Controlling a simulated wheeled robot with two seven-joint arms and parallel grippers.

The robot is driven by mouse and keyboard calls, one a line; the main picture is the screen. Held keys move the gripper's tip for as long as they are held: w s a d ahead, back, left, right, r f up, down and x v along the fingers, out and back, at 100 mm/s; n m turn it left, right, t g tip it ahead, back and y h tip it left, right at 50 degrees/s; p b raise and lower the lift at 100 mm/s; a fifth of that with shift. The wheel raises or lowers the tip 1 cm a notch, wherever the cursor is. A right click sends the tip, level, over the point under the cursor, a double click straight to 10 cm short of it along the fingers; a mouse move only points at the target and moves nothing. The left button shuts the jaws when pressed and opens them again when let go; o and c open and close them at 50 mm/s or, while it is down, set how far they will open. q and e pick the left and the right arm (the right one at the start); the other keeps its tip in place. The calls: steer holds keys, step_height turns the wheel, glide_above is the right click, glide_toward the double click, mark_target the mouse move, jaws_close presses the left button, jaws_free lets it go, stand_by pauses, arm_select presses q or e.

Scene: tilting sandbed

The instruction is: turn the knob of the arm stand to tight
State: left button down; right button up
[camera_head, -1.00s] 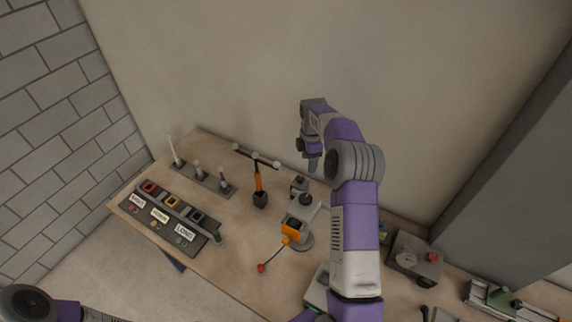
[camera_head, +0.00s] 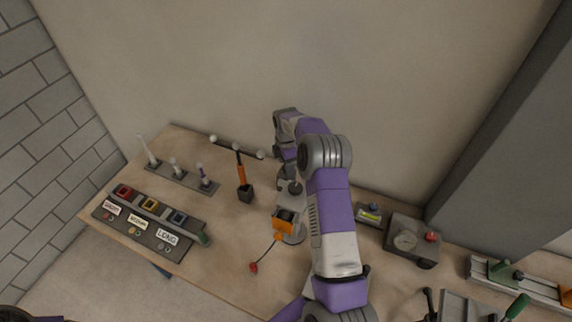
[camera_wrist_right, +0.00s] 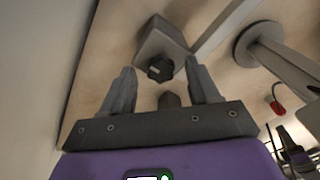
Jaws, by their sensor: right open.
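The arm stand appears to be a grey block (camera_wrist_right: 160,42) with a dark faceted knob (camera_wrist_right: 160,69) on the side facing my gripper in the right wrist view. A pale bar (camera_wrist_right: 222,22) runs beside it. In the head view the block is largely hidden by my right gripper (camera_head: 283,152). In the right wrist view my right gripper (camera_wrist_right: 161,75) is open, with the knob between and a little beyond the fingertips, not held. A small dark shape (camera_wrist_right: 169,100) shows between the finger bases; I cannot tell what it is. My left gripper is out of view.
A round-based stand with an orange part (camera_head: 284,222) is close to my right gripper; its round base (camera_wrist_right: 246,44) shows in the wrist view. An orange post (camera_head: 241,172) with a crossbar stands left. A grey gauge box (camera_head: 405,241) is right. The wall is close behind.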

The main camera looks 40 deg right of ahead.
steer(key=shift+s+f, duration=0.1)
steer(key=shift+f, duration=0.05)
steer(key=shift+c, duration=0.2)
steer(key=c, duration=1)
